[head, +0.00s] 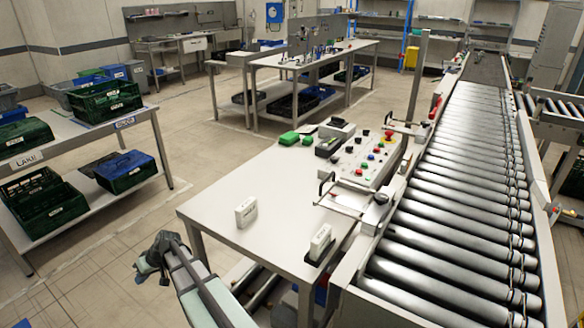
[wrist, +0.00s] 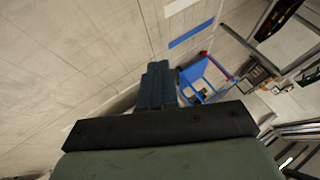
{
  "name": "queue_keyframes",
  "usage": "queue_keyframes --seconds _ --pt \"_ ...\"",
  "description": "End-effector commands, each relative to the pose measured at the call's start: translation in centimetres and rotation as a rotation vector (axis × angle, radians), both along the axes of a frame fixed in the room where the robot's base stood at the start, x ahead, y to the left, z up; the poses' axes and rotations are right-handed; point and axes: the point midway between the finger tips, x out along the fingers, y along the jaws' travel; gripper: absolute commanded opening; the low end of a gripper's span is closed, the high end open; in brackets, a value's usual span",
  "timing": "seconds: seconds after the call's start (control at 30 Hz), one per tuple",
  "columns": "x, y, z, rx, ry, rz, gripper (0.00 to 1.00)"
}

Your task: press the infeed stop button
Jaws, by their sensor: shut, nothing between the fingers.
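A grey control panel (head: 352,158) with several small red, green, yellow and black buttons stands at the far right of the white table (head: 275,200), beside the roller conveyor (head: 440,222). Its labels are too small to read, so I cannot tell which button is the infeed stop. My gripper (head: 140,272) is at the lower left in the head view, off the table's front left corner and well away from the panel. In the wrist view my gripper's fingers (wrist: 158,68) are shut together and empty, pointing at the floor. The panel is not recognisable there.
Two white blocks, one left (head: 246,212) and one right (head: 320,240), stand on the near part of the table. Green items (head: 289,138) lie at its far edge. A metal bracket (head: 345,202) is between the near table and conveyor. A crate shelf (head: 75,142) is at left.

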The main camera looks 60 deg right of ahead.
Motion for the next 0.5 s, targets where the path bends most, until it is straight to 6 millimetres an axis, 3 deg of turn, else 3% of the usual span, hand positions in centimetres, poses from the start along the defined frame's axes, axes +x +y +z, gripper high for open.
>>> queue_keyframes --seconds 0.2,0.5 --pt "4.1 -3.8 6.8 0.006 -0.143 -0.028 0.00" --pt "7.5 -8.8 15.8 0.003 -0.312 -0.062 0.00"
